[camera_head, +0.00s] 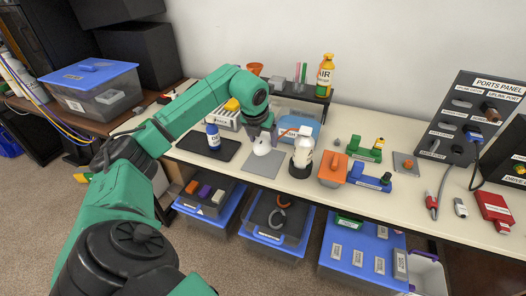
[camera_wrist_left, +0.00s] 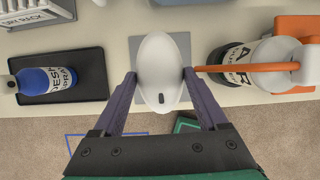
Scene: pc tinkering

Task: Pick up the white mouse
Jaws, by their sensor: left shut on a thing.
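The white mouse (camera_head: 262,145) is over a grey square mat (camera_head: 262,163) on the workbench. In the left wrist view the white mouse (camera_wrist_left: 159,72) is an oval with a small dark slot, above the grey mat (camera_wrist_left: 180,46). My left gripper (camera_head: 262,134) reaches down to it from above. Its purple fingers (camera_wrist_left: 159,78) are shut on the mouse, one on each side. I cannot tell whether the mouse touches the mat. My right gripper shows in neither view.
A blue spray bottle (camera_head: 213,137) stands on a black tray (camera_head: 200,149) to the left. A white bottle with an orange tube (camera_head: 302,149) stands close on the right. Blue-lidded bins sit below the bench's front edge.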

